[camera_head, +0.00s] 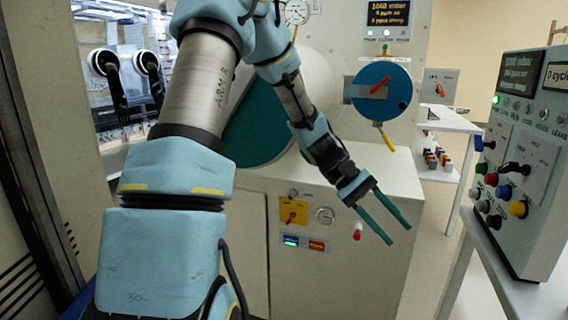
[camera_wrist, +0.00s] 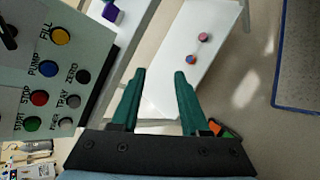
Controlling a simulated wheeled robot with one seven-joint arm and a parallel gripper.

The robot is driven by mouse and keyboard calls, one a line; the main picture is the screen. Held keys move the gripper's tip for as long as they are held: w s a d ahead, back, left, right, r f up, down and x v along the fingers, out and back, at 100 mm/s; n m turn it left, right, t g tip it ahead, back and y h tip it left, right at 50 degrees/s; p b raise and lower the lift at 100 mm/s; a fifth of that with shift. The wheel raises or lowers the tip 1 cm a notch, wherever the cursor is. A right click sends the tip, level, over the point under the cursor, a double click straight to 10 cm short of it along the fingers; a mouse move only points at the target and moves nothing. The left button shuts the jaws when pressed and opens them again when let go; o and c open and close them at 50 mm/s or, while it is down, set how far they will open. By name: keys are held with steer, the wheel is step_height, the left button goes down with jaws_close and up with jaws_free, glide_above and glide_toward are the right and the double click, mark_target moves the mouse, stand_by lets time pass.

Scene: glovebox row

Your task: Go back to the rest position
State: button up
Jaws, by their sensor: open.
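My gripper (camera_head: 387,219) shows in the head view, held out in front of the pale cabinet, with its two green fingers apart and nothing between them. It also shows in the wrist view (camera_wrist: 158,76), where the fingers point away over a white table top and the gap is empty. My arm reaches across the left and middle of the head view, with the forearm angled down to the right. No rest mark or stand shows in either view.
The button console (camera_head: 519,165) stands at the right; it fills the left of the wrist view (camera_wrist: 52,62). The cabinet (camera_head: 340,285) with a yellow switch plate (camera_head: 293,211) is behind my gripper. A blue round door (camera_head: 382,88) sits above. A white table (camera_head: 447,122) stands behind. Floor shows between cabinet and console.

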steer(key=w+a+r+t+y+p, duration=0.1)
steer(key=a+t+y+p, duration=0.2)
steer(key=a, duration=2.6)
steer(key=t+y, duration=0.5)
steer(key=t, duration=0.1)
steer(key=shift+w+a, duration=0.15)
